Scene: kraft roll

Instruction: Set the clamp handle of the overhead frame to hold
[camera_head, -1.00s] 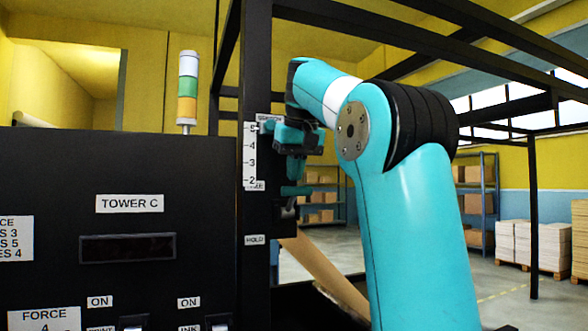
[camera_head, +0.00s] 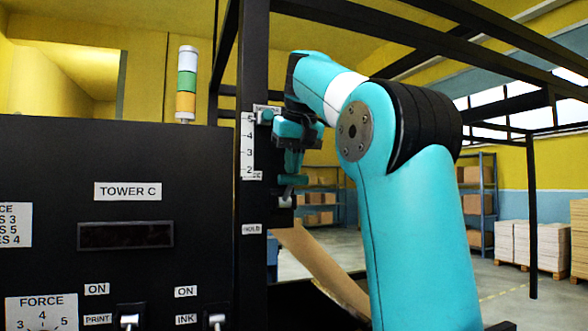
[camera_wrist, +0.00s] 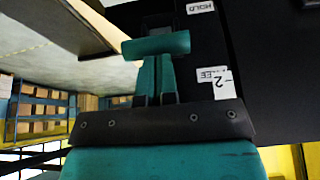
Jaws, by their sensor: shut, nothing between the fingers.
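The clamp handle (camera_head: 292,180) looks like a short teal crossbar on the dark post of the overhead frame. It stands level with the upper label (camera_head: 256,175), partly hidden, and well above the HOLD label (camera_head: 252,229). My gripper (camera_head: 292,170) points down at the handle from above, with its fingers shut and empty. In the wrist view the handle (camera_wrist: 155,45) lies across the ends of my shut fingers (camera_wrist: 156,75). I cannot tell whether they touch it. The HOLD label (camera_wrist: 199,6) shows beyond it, at the top edge.
A number scale (camera_head: 247,145) and a teal knob (camera_head: 265,117) are on the post beside my gripper. The black TOWER C panel (camera_head: 125,230) fills the left. A brown roll or board (camera_head: 318,260) slants below. Shelves (camera_head: 478,210) and stacked pallets (camera_head: 520,240) stand behind at the right.

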